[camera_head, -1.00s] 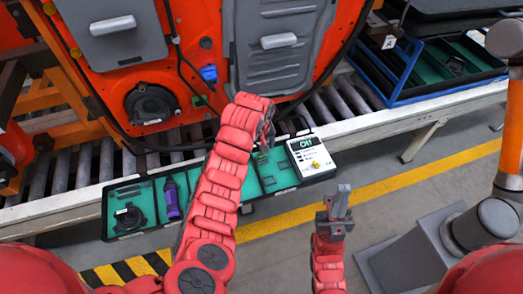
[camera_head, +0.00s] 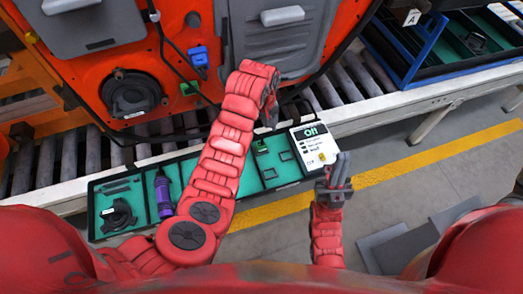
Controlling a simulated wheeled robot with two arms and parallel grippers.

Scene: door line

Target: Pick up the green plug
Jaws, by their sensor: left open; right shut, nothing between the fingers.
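A small green plug (camera_head: 261,147) lies in a compartment of the green-lined tray (camera_head: 270,181), just left of the white box with the display. My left arm reaches in over the tray. Its gripper (camera_head: 270,114) is open, pointing down, a little above and beyond the plug in the picture, and apart from it. The fingers are partly hidden by the wrist. My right gripper (camera_head: 337,172) is shut and empty, in front of the white box.
The tray also holds a purple tool (camera_head: 164,194) and a dark round part (camera_head: 119,215). The white box (camera_head: 313,145) stands at its right end. Behind are rollers and an orange door with a blue connector (camera_head: 198,57) and a green connector (camera_head: 188,88). A blue-framed bin (camera_head: 425,50) sits at upper right.

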